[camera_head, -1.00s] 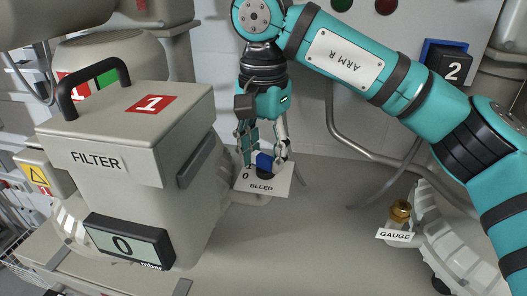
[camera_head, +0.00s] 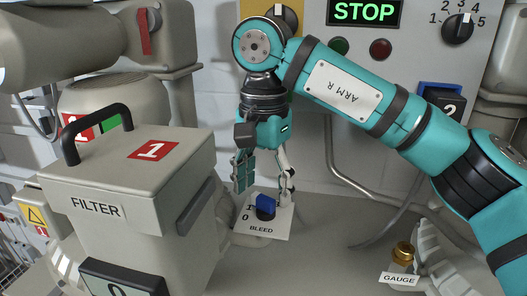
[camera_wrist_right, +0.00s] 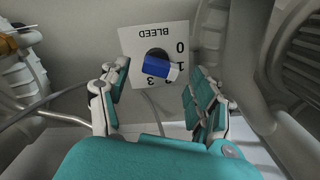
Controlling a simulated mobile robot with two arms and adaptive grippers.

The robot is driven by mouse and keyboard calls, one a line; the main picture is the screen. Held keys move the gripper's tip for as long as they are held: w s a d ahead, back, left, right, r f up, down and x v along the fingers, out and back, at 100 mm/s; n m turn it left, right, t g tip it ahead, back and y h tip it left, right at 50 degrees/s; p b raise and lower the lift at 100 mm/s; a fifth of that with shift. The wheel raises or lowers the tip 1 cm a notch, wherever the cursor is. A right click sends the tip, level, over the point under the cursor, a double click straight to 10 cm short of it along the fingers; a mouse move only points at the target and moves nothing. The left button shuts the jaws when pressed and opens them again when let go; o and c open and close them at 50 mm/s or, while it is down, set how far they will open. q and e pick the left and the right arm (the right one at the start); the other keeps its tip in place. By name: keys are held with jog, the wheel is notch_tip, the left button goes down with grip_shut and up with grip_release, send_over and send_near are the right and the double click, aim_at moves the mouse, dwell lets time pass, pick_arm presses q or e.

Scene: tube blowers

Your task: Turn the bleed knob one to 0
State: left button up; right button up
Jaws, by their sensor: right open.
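The bleed knob (camera_head: 265,207) is blue and sits on a white plate (camera_head: 263,230) marked BLEED, right of the filter unit. In the right wrist view the knob (camera_wrist_right: 158,67) is a blue bar; its pale end lies by the 1 on the plate (camera_wrist_right: 135,45), with the 0 beside it. My right gripper (camera_head: 265,187) is open and empty, pointing down just above the knob. In the wrist view its fingers (camera_wrist_right: 157,88) stand apart on either side of the knob, with visible gaps. My left gripper is not in view.
The filter unit (camera_head: 120,180) with its handle stands close left of the plate. A gauge label (camera_head: 399,279) and brass fitting (camera_head: 403,253) with a pale ribbed hose are at right. A panel with a STOP display (camera_head: 364,11) is behind. The surface between plate and gauge is clear.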

aim_at(263, 197)
notch_tip(263, 197, up, 10)
dwell(0.3)
